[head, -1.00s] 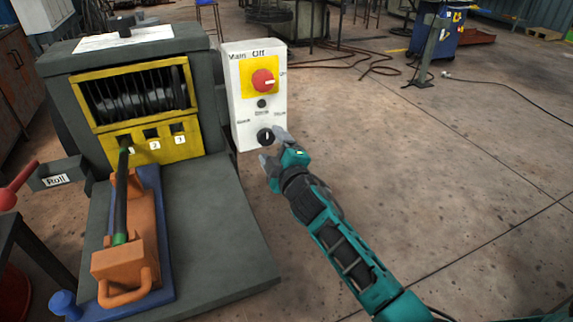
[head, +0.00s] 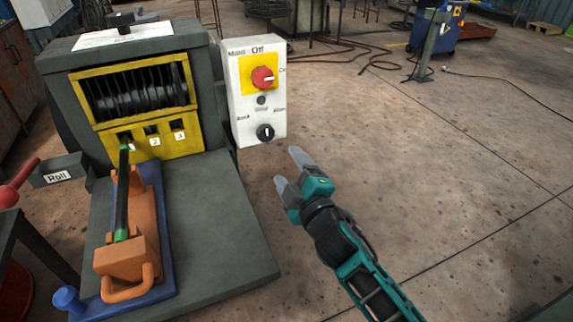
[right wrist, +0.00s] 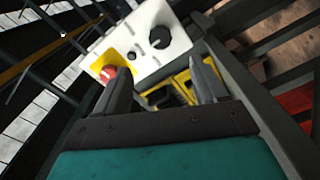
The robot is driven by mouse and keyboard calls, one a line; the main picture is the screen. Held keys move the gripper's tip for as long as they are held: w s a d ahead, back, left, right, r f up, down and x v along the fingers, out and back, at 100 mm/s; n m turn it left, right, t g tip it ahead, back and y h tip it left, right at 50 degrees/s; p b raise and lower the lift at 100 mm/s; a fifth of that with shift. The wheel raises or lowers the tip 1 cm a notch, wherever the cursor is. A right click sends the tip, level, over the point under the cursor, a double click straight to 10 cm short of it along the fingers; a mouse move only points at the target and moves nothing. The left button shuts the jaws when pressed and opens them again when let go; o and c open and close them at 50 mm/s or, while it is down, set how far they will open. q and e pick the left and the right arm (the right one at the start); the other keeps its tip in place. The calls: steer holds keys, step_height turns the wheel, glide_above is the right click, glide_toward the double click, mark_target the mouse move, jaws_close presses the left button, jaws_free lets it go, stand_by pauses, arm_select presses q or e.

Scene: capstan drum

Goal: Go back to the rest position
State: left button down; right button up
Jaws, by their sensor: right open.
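My right gripper (head: 288,171) is open and empty in the head view, to the lower right of the white control box and apart from it. In the right wrist view its two fingers (right wrist: 162,88) are spread with nothing between them. The control box (head: 236,105) carries a red main switch (head: 263,79) on a yellow plate and a black knob (head: 265,132) below; the box also shows in the right wrist view (right wrist: 148,65). My left gripper is not in view.
The grey machine (head: 210,240) stands at the left with a yellow-framed drum window (head: 130,93). An orange carriage (head: 120,258) on a blue base holds a black and green rod (head: 122,195). A red-knobbed lever (head: 8,196) is at the far left.

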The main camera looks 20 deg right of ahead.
steer(key=shift+f, duration=0.1)
steer(key=s+f+m+g+p, duration=0.1)
steer(key=s+f+m+g, duration=0.2)
steer(key=s+f+m, duration=0.2)
steer(key=s+a+f+m+g+y+p, duration=0.1)
steer(key=s+f+m+g, duration=0.3)
steer(key=s+f, duration=0.7)
steer(key=s+m+p, duration=0.1)
steer(key=s, duration=0.3)
steer(key=shift+a+m, duration=0.25)
steer(key=shift+m, duration=0.05)
